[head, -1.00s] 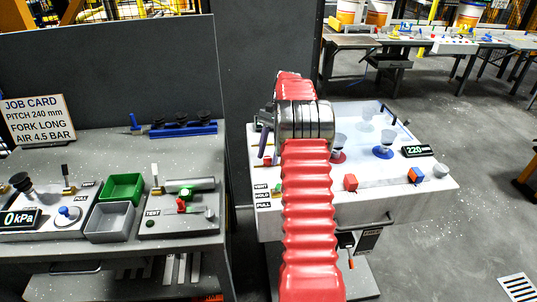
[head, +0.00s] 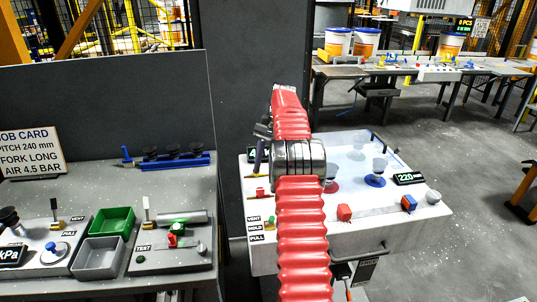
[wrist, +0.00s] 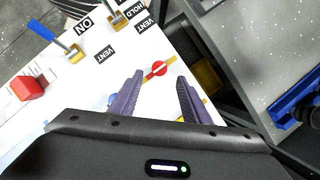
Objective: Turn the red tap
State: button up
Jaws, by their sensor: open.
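The red tap (wrist: 158,68) is a small round red knob with a pale bar across it, set on a yellow line on the white panel. In the wrist view it lies between and just past the fingertips of my gripper (wrist: 160,77), which is open and empty. The two purple fingers stand either side of it in the picture; I cannot tell the remaining gap in depth. In the head view a small red part, apparently this tap (head: 260,192), shows at the left edge of the white table. There my gripper (head: 259,157) is partly hidden by my red arm.
A red cube (wrist: 28,88) and a blue-handled lever (wrist: 48,35) stand on the panel. The left bench holds a green bin (head: 104,222) and another red-handled fitting (head: 173,240). A dark partition (head: 247,80) stands behind.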

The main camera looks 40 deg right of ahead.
jog(key=shift+v, duration=2.7)
